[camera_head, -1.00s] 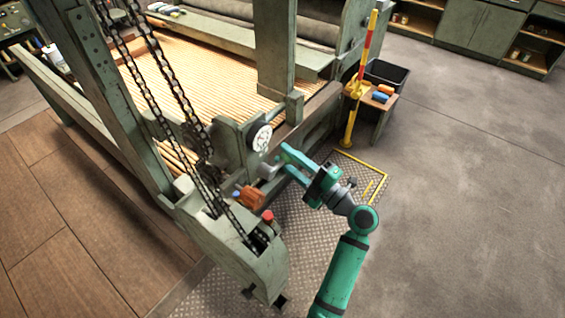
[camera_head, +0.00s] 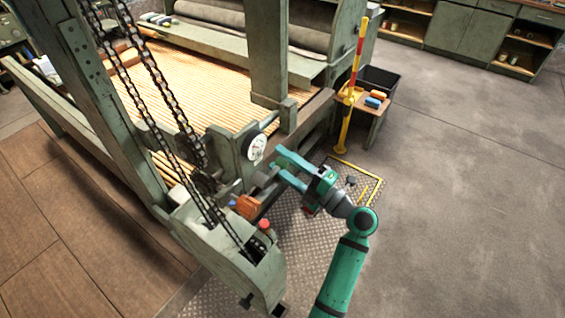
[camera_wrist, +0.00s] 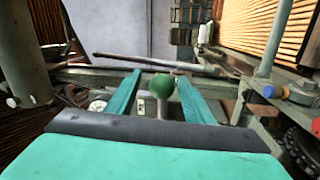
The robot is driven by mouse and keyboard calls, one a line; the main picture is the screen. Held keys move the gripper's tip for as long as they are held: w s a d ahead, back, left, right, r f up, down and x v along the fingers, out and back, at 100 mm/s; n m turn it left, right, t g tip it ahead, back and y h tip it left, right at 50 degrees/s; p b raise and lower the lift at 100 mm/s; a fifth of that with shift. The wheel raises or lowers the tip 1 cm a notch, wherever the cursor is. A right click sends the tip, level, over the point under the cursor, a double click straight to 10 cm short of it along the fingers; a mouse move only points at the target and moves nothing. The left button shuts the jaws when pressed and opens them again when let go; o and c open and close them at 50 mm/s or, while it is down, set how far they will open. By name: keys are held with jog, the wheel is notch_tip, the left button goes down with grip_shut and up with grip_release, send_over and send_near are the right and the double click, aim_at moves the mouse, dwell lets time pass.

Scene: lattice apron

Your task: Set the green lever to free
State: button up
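The green lever's round green knob (camera_wrist: 162,86) shows in the wrist view on a short pale stem, between the two teal fingers. My gripper (camera_wrist: 160,76) is open, with one finger on each side of the knob and a gap to each. In the head view my gripper (camera_head: 277,165) is at the machine's side, just below the white dial (camera_head: 257,149). No label for the lever's positions is readable.
An orange block-like part (camera_head: 247,207) and a red knob (camera_head: 264,224) sit on the machine left of my gripper. Chains hang past them. A red and yellow post (camera_head: 352,85) stands beside a small table (camera_head: 374,118). The floor to the right is clear.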

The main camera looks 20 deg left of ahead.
jog(key=v, duration=1)
jog(key=shift+d, duration=0.4)
jog(key=shift+s+f, duration=0.1)
jog(key=shift+f, duration=0.05)
